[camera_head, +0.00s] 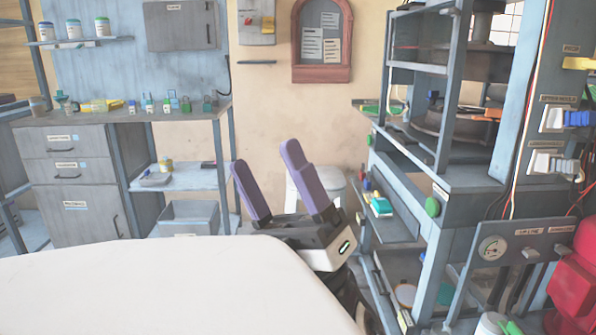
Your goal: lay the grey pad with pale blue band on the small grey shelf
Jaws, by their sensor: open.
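My gripper (266,160) is open, its two purple fingers pointing up and apart with nothing between them. It is in the middle of the view, in front of a pale round stool. A small grey shelf (398,229) juts from the left side of the press frame, to the right of my gripper and apart from it. A teal and white block and small coloured items sit on this shelf. I cannot make out a grey pad with a pale blue band for certain.
The blue-grey press frame (455,180) with its uprights fills the right side. A red machine part (576,285) is at the lower right. A workbench (130,117) with drawers and small bottles stands at the back left. Beneath its right part is a grey bin (190,217).

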